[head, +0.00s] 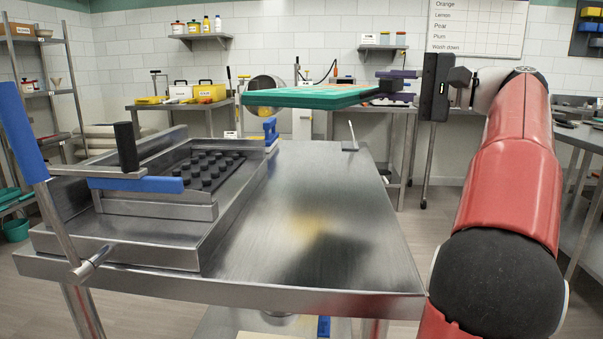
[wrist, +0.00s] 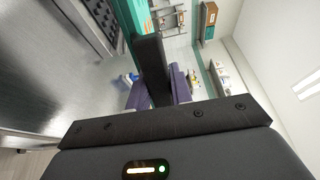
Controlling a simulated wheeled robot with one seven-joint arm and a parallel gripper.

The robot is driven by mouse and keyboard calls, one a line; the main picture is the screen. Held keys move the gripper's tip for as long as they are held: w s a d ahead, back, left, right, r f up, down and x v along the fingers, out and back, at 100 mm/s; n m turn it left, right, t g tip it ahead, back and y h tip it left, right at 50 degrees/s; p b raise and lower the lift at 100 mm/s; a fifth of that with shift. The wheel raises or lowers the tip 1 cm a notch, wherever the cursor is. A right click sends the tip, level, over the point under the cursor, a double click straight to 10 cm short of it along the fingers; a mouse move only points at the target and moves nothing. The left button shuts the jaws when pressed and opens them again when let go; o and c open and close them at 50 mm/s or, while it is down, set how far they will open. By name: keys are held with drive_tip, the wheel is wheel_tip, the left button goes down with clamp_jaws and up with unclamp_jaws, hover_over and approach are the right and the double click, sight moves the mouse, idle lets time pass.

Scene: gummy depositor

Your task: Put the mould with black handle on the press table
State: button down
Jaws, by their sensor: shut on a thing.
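My gripper (head: 388,86) is shut on the black handle of a teal mould (head: 310,97). The mould is held roughly level above the far part of the steel press table (head: 345,220), clear of its top. In the wrist view the black handle (wrist: 151,62) lies between my purple fingers, with a strip of the teal mould (wrist: 129,18) beyond it. The right part of the table top is bare, with a dark reflection on it. The mould's upper face shows only at a shallow slant.
A press tray (head: 205,235) with a plate of black studs (head: 212,168) fills the table's left side. Blue-gripped levers (head: 135,184) stand there, and a blue clamp (head: 270,130) is at its far corner. A thin upright metal piece (head: 351,136) stands at the far right edge.

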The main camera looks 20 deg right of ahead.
sight(377, 204)
drive_tip(key=f+b, duration=0.1)
drive_tip(key=f, duration=0.5)
drive_tip(key=f+b, duration=0.2)
drive_tip(key=f, duration=0.5)
drive_tip(key=f+b, duration=0.1)
drive_tip(key=f, duration=0.6)
drive_tip(key=shift+w+a+b, duration=0.25)
drive_tip(key=shift+b, duration=0.05)
drive_tip(key=c, duration=1.7)
unclamp_jaws()
drive_tip(key=shift+f, duration=0.15)
drive_tip(key=shift+o, duration=0.9)
drive_tip(key=v, duration=1.2)
